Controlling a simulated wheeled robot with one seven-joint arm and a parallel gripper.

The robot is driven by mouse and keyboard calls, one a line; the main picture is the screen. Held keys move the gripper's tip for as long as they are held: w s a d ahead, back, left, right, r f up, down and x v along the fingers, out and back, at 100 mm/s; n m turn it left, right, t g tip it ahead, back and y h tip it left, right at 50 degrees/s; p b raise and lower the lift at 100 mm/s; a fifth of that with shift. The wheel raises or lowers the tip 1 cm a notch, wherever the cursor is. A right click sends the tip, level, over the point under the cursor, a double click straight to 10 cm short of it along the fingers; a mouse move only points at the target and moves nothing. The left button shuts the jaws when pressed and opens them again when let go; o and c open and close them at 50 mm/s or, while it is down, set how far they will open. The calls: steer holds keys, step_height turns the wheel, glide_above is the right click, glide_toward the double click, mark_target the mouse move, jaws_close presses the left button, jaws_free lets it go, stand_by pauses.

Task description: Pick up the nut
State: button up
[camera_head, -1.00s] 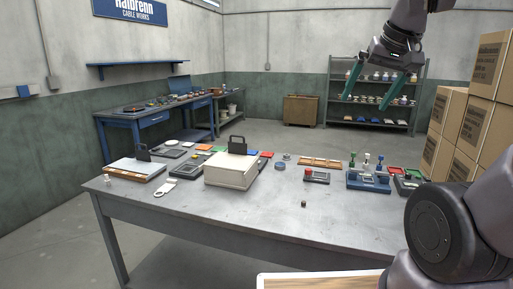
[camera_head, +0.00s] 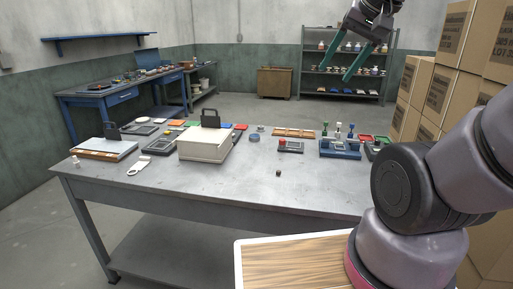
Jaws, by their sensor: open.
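A small dark piece (camera_head: 279,173), which looks like the nut, lies alone on the grey metal table (camera_head: 215,186), right of the white box and toward the front. It is too small to make out its shape. My gripper (camera_head: 337,74) is in the upper right of the head view, high above the table's far side. Its two green fingers are apart, with nothing between them. It is well away from the small dark piece.
A white box (camera_head: 205,145) stands left of the small piece. A device with a red button (camera_head: 290,147) and a blue stand (camera_head: 340,150) sit behind it. Cardboard boxes (camera_head: 451,90) are stacked at right. The table's front middle is clear.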

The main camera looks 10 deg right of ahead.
steer(key=w+f+m+g+y, duration=0.55)
steer(key=w+f+m, duration=0.25)
steer(key=w+f, duration=1)
steer(key=w+d+f+m+t+y, duration=0.2)
steer(key=w+d+f+m+y, duration=0.15)
steer(key=f, duration=0.55)
steer(key=m+t+y, duration=0.1)
steer(key=m+t, duration=0.1)
steer(key=m, duration=0.4)
glide_toward(285, 175)
steer(key=r, duration=0.3)
steer(key=shift+s+d, duration=0.15)
steer(key=shift+s, duration=0.2)
steer(key=shift+w+f+m+t, duration=0.1)
steer(key=shift+f+m+t, duration=0.15)
steer(key=shift+f, duration=0.1)
steer(key=x, duration=1)
steer(key=shift+w+a+f, duration=0.1)
steer(key=shift+a+f, duration=0.05)
steer(key=shift+a, duration=0.1)
jaws_close()
